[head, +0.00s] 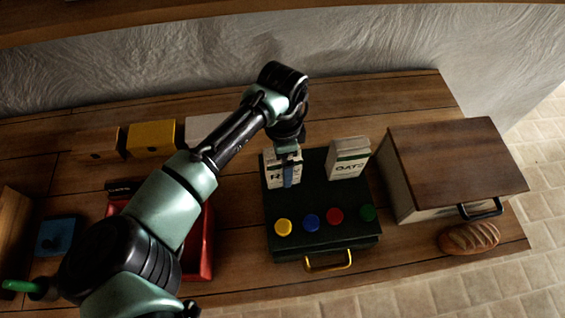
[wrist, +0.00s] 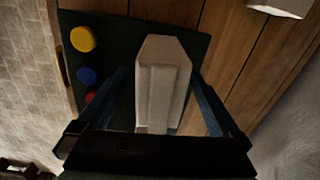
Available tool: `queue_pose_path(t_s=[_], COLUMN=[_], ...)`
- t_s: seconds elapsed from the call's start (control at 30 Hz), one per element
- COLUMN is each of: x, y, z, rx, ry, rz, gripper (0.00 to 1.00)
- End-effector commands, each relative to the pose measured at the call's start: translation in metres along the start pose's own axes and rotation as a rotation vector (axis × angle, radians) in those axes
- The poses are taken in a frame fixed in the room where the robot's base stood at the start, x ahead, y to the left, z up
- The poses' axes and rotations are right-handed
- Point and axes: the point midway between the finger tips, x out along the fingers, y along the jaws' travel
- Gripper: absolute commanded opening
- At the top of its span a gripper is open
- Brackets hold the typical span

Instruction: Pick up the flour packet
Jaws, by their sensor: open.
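A white packet with a partly hidden label starting with "R" (head: 271,178) stands on a dark green box (head: 320,240); I take it for the flour packet. A second white packet, marked "OATS" (head: 349,158), stands to its right on the same box. My gripper (head: 288,178) is over the "R" packet, pointing down in front of its label. In the wrist view the pale packet (wrist: 163,85) is between the two open fingers of my gripper (wrist: 158,76), with a gap visible on its left. Contact on the right cannot be told.
The box has coloured knobs, among them a yellow one (head: 283,227), and a yellow handle (head: 329,262) at the front. A wooden-lidded bin (head: 455,165) and a bread loaf (head: 468,238) are right. A red tray (head: 206,245) and a yellow box (head: 152,138) are left.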

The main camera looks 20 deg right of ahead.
Motion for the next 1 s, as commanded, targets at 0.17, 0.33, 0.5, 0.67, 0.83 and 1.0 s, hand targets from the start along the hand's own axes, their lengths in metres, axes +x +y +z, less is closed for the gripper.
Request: queue_pose_path(t_s=[0.17, 0.33, 0.5, 0.67, 0.83, 1.0], x=[-0.0003, -0.0006, -0.0007, -0.0008, -0.0017, -0.0068], y=[0.0, 0.0, 0.0, -0.0001, -0.0006, -0.001], z=[-0.0002, -0.0002, -0.0002, -0.0002, -0.0003, -0.0006], rx=[0.0, 0.0, 0.0, 0.0, 0.0, 0.0], ry=[0.0, 0.001, 0.001, 0.001, 0.001, 0.003], rz=[0.0, 0.0, 0.0, 0.0, -0.002, -0.003], gripper=[0.75, 0.44, 0.14, 0.0, 0.0, 0.0])
